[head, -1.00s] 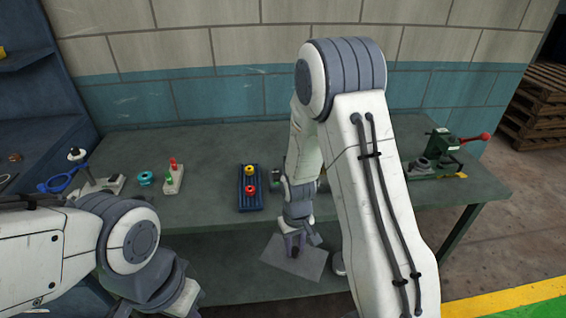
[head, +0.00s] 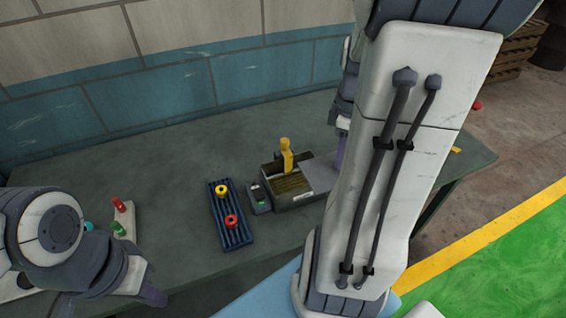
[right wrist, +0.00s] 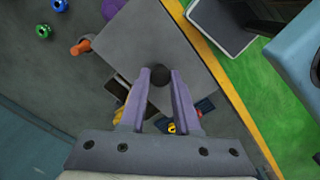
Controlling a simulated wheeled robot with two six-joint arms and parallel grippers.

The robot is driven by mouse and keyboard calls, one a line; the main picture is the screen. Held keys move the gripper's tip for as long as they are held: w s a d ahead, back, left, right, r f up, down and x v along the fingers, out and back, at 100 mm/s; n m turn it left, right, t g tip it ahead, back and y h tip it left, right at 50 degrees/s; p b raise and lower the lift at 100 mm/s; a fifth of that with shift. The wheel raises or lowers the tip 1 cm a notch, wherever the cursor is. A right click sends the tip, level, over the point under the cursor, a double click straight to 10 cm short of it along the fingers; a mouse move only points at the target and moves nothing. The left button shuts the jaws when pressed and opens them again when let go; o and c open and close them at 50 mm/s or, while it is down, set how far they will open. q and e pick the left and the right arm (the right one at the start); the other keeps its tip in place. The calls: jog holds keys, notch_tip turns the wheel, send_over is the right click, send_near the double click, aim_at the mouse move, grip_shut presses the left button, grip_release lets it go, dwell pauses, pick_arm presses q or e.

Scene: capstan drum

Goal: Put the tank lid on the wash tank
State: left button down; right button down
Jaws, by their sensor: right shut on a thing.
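The tank lid is a flat grey plate (head: 319,173) in the head view, partly hidden by my right arm. In the right wrist view the lid (right wrist: 150,40) has a dark round knob (right wrist: 158,76) between my purple fingers. My right gripper (right wrist: 161,75) is shut on that knob; the arm mostly hides it in the head view. The wash tank (head: 297,197) is an open box with a yellow-handled tool (head: 286,155) standing in it. The lid is at the tank's right side, seemingly overlapping its edge; its height is unclear. My left gripper (head: 148,293) is low at the left, jaws unclear.
A blue ribbed tray (head: 228,228) with a yellow ring (head: 222,191) and a red ring (head: 231,221) lies left of the tank. A small dark device (head: 259,198) stands between them. A white block with red and green pegs (head: 124,220) is further left. The table's back is clear.

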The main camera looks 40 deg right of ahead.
jog(key=shift+w, duration=0.25)
jog(key=w+a+f+p, duration=0.3)
jog(key=w+f, duration=0.7)
jog(key=shift+w+a+f, duration=0.2)
jog(key=shift+w+f, duration=0.1)
jog(key=shift+w, duration=0.05)
jog(key=shift+f, duration=0.15)
jog(key=c, duration=0.6)
grip_release()
